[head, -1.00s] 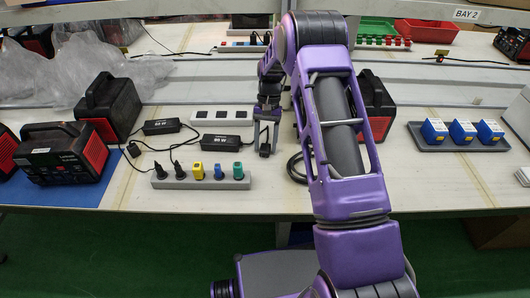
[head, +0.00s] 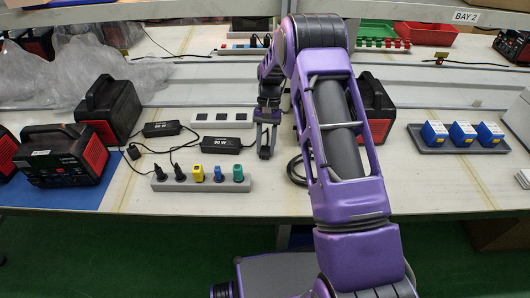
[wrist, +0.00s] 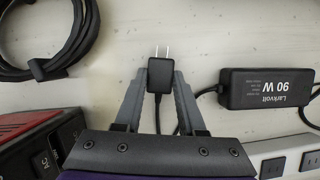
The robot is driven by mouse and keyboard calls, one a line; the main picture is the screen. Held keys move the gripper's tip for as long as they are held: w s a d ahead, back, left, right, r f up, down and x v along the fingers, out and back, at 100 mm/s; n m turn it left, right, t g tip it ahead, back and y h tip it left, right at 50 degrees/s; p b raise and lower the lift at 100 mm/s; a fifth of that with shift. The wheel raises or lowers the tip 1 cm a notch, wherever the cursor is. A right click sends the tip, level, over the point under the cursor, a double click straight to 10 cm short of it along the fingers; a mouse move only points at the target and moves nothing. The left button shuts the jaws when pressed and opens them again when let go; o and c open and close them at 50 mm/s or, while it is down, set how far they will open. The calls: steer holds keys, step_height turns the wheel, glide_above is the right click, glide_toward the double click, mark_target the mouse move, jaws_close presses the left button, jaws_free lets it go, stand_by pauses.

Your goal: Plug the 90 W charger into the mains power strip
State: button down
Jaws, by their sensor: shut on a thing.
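A black two-prong plug (wrist: 161,76) is between the fingertips of my gripper (wrist: 160,84), which is shut on it. Its bare prongs point to the top of the wrist view. My gripper also shows in the head view (head: 265,153), low over the bench; the plug is hard to make out there. A cable runs from the plug toward the black 90 W charger brick (wrist: 264,88), which also shows in the head view (head: 221,144), left of my gripper. A white strip (head: 222,121) with free sockets lies behind the brick; its end shows in the wrist view (wrist: 285,156).
A grey strip (head: 200,184) with several plugs in it lies at the front. A second black brick (head: 161,128) and red-black power units (head: 62,154) stand left. A black cable coil (wrist: 42,65) lies beside my gripper. A tray of blue boxes (head: 460,146) is right.

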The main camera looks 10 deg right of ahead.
mark_target(266, 148)
steer(key=shift+r, duration=0.1)
steer(key=shift+r+p, duration=1.8)
steer(key=shift+r, duration=1.15)
